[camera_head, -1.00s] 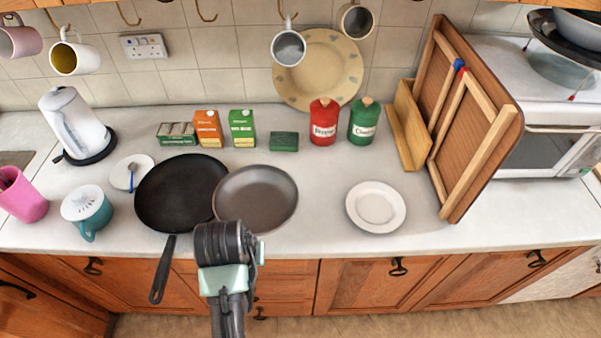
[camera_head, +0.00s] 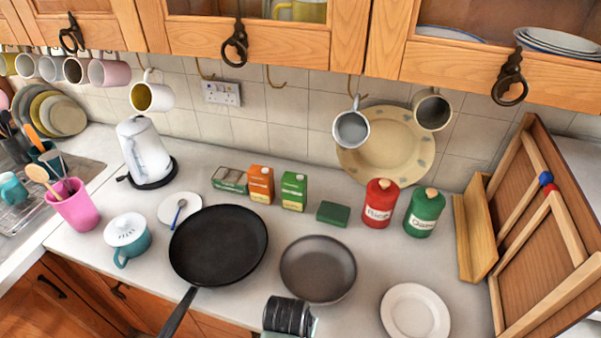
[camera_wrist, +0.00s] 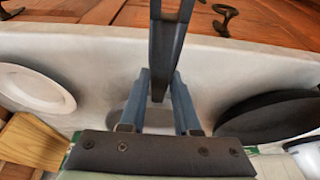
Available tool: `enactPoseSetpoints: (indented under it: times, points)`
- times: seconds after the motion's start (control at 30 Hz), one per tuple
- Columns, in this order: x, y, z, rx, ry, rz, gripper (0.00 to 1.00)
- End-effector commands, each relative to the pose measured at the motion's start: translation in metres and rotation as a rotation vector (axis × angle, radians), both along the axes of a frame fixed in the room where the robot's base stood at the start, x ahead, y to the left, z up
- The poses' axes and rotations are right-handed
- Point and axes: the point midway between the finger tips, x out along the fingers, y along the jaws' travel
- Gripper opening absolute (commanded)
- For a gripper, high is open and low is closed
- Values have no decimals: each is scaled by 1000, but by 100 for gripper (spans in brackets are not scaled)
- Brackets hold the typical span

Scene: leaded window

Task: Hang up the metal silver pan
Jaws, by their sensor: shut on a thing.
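The silver-grey pan (camera_head: 318,270) shows in the head view at the counter's front middle, its round inside facing up, to the right of the black pan (camera_head: 218,248) with a gap between them. I cannot tell whether it touches the counter. My gripper (camera_wrist: 160,80) is shut on the pan's dark grey handle (camera_wrist: 167,40), which runs between the fingers in the wrist view. The pan's bowl is mostly hidden there. In the head view my wrist (camera_head: 288,316) hides the handle. Empty wall hooks (camera_head: 273,80) (camera_head: 203,72) hang below the cupboards.
Mugs hang on other hooks, one grey (camera_head: 351,129). A patterned plate (camera_head: 385,150) leans on the wall. A white plate (camera_head: 415,311) lies right of the pan. Red (camera_head: 380,203) and green (camera_head: 424,213) canisters and small boxes stand behind. A wooden folding frame (camera_head: 540,240) stands at right.

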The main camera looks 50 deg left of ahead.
Motion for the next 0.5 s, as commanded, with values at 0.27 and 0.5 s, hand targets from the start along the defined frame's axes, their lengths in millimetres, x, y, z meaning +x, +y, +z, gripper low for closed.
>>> enactPoseSetpoints:
  times: [0.27, 0.5]
  points:
    - [2, 1, -17, 4, -6, 0, 0]
    - [0, 0, -19, 0, 0, 0, 52]
